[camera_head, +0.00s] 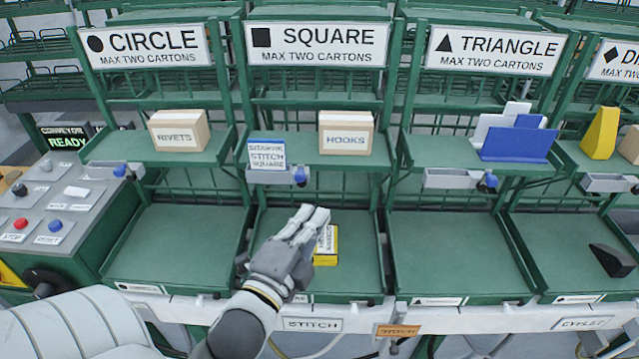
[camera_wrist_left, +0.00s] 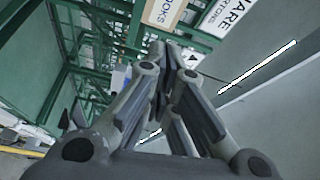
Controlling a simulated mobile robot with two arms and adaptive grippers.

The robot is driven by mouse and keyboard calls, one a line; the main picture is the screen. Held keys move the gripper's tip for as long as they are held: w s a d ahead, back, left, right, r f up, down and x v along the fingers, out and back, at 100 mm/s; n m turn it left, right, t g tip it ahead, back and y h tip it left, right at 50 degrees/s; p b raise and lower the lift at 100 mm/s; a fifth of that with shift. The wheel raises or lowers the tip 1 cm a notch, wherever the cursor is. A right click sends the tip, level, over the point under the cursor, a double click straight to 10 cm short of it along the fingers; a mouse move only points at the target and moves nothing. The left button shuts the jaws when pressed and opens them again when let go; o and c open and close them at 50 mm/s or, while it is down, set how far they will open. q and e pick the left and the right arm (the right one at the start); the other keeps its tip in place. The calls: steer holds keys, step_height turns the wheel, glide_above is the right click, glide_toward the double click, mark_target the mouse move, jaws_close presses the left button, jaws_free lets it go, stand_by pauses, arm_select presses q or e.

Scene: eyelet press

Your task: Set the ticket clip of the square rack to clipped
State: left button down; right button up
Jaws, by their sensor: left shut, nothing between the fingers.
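The square rack (camera_head: 388,110) carries the SQUARE sign (camera_head: 318,45), which also shows at the top of the left wrist view (camera_wrist_left: 228,14). On the front edge of its middle shelf is the ticket clip, a grey holder (camera_head: 268,178) with a blue lever (camera_head: 300,176) at its right end. A white and blue ticket (camera_head: 267,154) stands upright at the holder; whether it is gripped is unclear. My left gripper (camera_head: 315,213) is shut and empty, below and slightly right of the lever, apart from it. Its shut fingers fill the left wrist view (camera_wrist_left: 172,52). My right gripper is not visible.
A HOOKS carton (camera_head: 346,134) stands on the middle shelf. Neighbouring racks have similar clips with blue levers (camera_head: 120,170) (camera_head: 491,181). A control console (camera_head: 62,205) is at the left.

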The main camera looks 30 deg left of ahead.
mark_target(301, 180)
arm_select(q)
steer(key=w+a+r+p, duration=0.1)
steer(key=w+p, duration=0.1)
steer(key=w, duration=0.8)
steer(key=a, duration=0.1)
steer(key=s+a+p, duration=0.1)
steer(key=s+a+f, duration=0.1)
steer(key=a, duration=0.1)
steer(key=shift+w, duration=0.1)
